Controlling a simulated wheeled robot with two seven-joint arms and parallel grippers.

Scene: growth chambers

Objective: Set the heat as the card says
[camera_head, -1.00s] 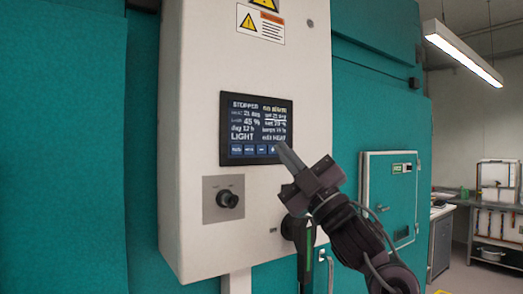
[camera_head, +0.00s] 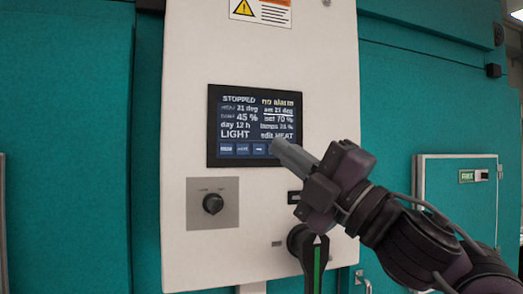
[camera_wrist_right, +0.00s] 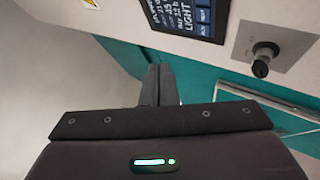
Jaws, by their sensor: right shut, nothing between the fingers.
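The control panel's screen (camera_head: 255,122) reads STOPPED, no alarm, 21 deg, 45 %, day 12 h, LIGHT, set 21 deg, set 70 %, lamps and edit HEAT; some small text is blurred. A row of blue buttons (camera_head: 243,149) runs along its bottom edge. My right gripper (camera_head: 277,146) is shut and empty, its tips in front of the lower right of the screen, covering the rightmost button. I cannot tell whether it touches. In the right wrist view, the closed fingers (camera_wrist_right: 158,84) show below part of the screen (camera_wrist_right: 192,14). No card is recognisable. My left gripper is not in view.
The screen sits in a pale cabinet (camera_head: 180,95). Below it are a black knob (camera_head: 213,203) on a grey plate and a black rotary handle (camera_head: 310,250) with a green stripe. Teal chamber walls (camera_head: 60,150) stand behind, with a smaller teal door (camera_head: 470,210) at right.

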